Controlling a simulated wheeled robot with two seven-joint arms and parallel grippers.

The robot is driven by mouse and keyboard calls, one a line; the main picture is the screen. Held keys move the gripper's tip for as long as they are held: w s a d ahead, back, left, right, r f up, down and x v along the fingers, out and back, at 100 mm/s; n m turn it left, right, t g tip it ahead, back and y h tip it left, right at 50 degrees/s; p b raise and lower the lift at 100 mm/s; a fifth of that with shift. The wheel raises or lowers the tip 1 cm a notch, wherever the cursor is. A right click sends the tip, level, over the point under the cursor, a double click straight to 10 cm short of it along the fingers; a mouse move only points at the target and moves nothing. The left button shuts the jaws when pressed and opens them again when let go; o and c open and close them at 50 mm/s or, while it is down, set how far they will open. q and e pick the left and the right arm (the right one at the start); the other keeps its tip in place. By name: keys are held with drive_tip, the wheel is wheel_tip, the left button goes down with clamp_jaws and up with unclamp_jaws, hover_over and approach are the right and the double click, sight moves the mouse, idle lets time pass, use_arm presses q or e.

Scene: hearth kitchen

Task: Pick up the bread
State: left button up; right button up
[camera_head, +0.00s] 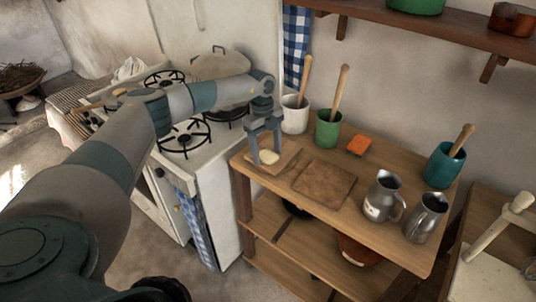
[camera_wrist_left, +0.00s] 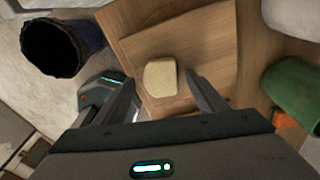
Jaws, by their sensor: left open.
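The bread (camera_head: 269,157) is a small pale piece lying on a small wooden board (camera_head: 286,161) at the left end of the wooden shelf top. In the left wrist view the bread (camera_wrist_left: 160,78) shows whole, on the light wooden board (camera_wrist_left: 185,40). My left gripper (camera_head: 265,157) points down over the bread, its fingers apart and empty. In the left wrist view the fingers (camera_wrist_left: 159,84) sit to either side of the bread; whether they touch it or are low enough to flank it, I cannot tell. My right gripper is not in view.
A brown board (camera_head: 324,184) lies right of the bread. Behind stand a white crock (camera_head: 295,115) and a green crock (camera_head: 328,130) with wooden handles, and an orange block (camera_head: 360,145). Metal jugs (camera_head: 382,195) stand farther right. The stove (camera_head: 185,140) is to the left.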

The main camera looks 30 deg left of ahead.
sight(267, 154)
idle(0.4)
use_arm(q)
drive_tip(key=c, duration=1.1)
